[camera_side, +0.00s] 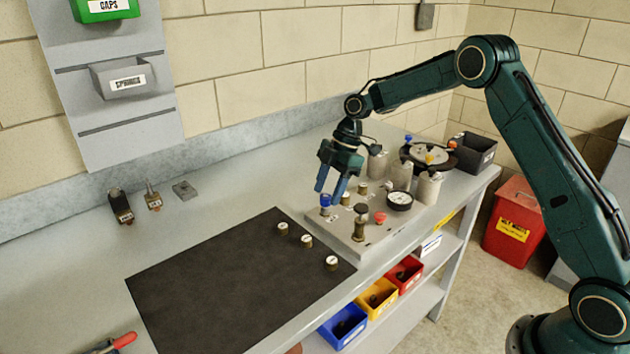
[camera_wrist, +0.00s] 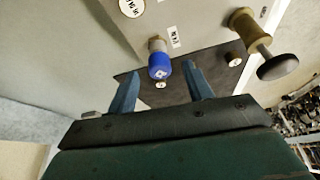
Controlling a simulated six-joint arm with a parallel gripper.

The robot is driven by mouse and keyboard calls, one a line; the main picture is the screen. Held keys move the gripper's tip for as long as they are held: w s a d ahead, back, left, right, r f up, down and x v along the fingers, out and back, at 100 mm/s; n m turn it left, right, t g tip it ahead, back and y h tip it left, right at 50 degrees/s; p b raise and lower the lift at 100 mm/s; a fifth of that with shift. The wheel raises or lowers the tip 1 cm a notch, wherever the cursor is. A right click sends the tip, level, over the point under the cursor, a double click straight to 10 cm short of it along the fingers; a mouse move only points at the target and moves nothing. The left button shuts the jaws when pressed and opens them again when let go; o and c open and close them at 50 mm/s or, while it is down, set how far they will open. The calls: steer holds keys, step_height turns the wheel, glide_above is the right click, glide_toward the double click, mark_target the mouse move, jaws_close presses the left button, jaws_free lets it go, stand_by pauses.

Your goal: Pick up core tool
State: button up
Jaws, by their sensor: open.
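No label that I can read names the core tool, so I cannot tell for sure which thing it is. A small upright fitting with a blue cap (camera_side: 325,200) stands on the grey plate (camera_side: 345,240). In the wrist view the blue cap (camera_wrist: 160,66) shows between and just beyond my blue fingertips. My gripper (camera_side: 330,188) is open and empty, pointing down just above the blue cap. A red-handled tool (camera_side: 122,340) lies at the bottom left, partly cut off by the picture edge. Two small tool-like pieces (camera_side: 120,206) (camera_side: 153,197) stand at the bench's back left.
A tall brass-coloured fitting with a dark knob (camera_side: 360,222), a red knob (camera_side: 380,218) and a gauge (camera_side: 400,200) stand close by. Grey canisters (camera_side: 428,187) are behind. Several small caps (camera_side: 306,241) lie on the black mat (camera_side: 215,290), whose left part is clear.

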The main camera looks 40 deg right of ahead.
mark_target(326, 196)
steer(key=shift+x, duration=1.3)
jaws_close()
steer(key=shift+r, duration=5.05)
